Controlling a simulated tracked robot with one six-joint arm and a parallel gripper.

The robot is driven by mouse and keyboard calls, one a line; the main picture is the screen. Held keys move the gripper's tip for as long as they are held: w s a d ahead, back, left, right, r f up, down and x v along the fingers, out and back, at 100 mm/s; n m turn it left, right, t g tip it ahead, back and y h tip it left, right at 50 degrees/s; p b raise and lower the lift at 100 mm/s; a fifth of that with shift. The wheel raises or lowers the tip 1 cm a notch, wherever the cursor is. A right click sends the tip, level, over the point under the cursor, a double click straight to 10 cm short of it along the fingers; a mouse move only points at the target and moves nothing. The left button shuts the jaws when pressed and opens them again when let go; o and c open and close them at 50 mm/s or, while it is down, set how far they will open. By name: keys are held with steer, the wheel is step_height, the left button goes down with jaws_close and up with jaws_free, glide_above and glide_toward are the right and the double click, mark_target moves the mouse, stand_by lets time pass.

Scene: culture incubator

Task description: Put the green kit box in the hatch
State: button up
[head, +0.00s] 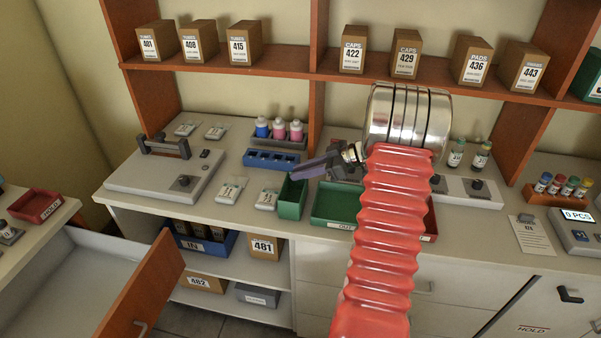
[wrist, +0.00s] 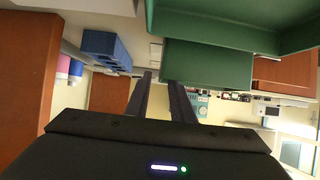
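A green box on the far right of the upper shelf (head: 592,78) carries a white label and is cut off by the picture edge. Another green, box-shaped thing (head: 292,200) stands on the counter beside the green OUT tray (head: 335,207). I cannot tell which is the kit box. My gripper (head: 300,170) is above the counter, just over the smaller green thing, pointing left. In the wrist view its fingers (wrist: 161,95) are apart with nothing between them, and a green surface (wrist: 208,65) lies beyond their tips. No hatch is clearly identifiable; a white door with a black handle (head: 569,294) is at lower right.
A blue rack (head: 271,159) and pink and blue bottles (head: 280,130) stand behind my gripper. A grey device with a handle (head: 165,178) is at left. Brown boxes (head: 407,55) line the shelf. An open drawer (head: 140,290) juts out at lower left.

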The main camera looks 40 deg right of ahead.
steer(key=v, duration=1.1)
steer(key=shift+s+r, duration=0.15)
steer(key=shift+s, duration=0.1)
steer(key=shift+d, duration=0.1)
steer(key=w+a+r+t+h, duration=0.2)
steer(key=w+r+h, duration=0.1)
steer(key=w+r, duration=0.5)
steer(key=w+a+r+m+t+h, duration=0.25)
steer(key=a+r+h, duration=0.2)
steer(key=r, duration=0.35)
steer(key=w+a+r+m+t+h, duration=0.1)
steer(key=w+a+r+m+h, duration=0.1)
steer(key=w+a+r+h, duration=0.4)
steer(key=s+a+f+m+g+y, duration=0.1)
steer(key=s+a+f+g+y, duration=0.1)
steer(key=s+a, duration=0.7)
steer(key=s+a+f+m+g+y, duration=0.1)
steer(key=s+a+f+g+y, duration=0.1)
steer(key=s+a+f+g, duration=0.2)
steer(key=s+a+f+m+g+y, duration=0.1)
steer(key=s+a+f, duration=0.6)
steer(key=s+a, duration=0.9)
steer(key=shift+s+f+g+y, duration=0.3)
steer(key=shift+s+g+y, duration=0.15)
steer(key=shift+s+g, duration=0.7)
